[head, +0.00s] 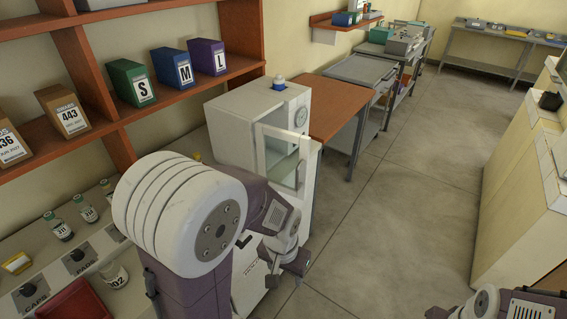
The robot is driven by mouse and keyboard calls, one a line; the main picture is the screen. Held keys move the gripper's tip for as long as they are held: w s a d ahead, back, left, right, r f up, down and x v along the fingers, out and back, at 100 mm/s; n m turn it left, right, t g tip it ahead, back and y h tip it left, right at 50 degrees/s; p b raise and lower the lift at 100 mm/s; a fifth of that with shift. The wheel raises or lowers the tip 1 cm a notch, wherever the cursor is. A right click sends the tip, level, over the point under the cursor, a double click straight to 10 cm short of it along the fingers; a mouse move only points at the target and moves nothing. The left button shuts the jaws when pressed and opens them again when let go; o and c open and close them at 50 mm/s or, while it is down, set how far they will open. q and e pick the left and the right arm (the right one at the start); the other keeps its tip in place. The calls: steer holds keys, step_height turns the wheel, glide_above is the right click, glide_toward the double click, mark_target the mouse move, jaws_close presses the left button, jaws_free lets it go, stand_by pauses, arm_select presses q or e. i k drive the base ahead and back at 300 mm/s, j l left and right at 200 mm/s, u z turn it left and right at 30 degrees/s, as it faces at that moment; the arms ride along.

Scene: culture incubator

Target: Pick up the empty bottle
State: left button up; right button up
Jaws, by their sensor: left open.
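Several small bottles stand on the left counter: one (58,226) with dark contents, one (86,208) beside it, and one (108,190) further back. A larger clear bottle (114,276) with a number label stands nearer the front. A small blue-capped container (279,83) sits on top of the white incubator (243,123), whose door (305,170) is open. I cannot tell which bottle is empty. My left gripper (287,268) is open, low in front of the incubator and apart from the bottles.
Shelves with lettered boxes (173,68) hang above the counter. A red tray (77,300) and labelled holders (78,260) are at the lower left. A brown table (335,105) stands beyond the incubator. The grey floor (400,215) to the right is clear.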

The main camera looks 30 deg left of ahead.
mark_target(111, 271)
steer(key=u, duration=2.8)
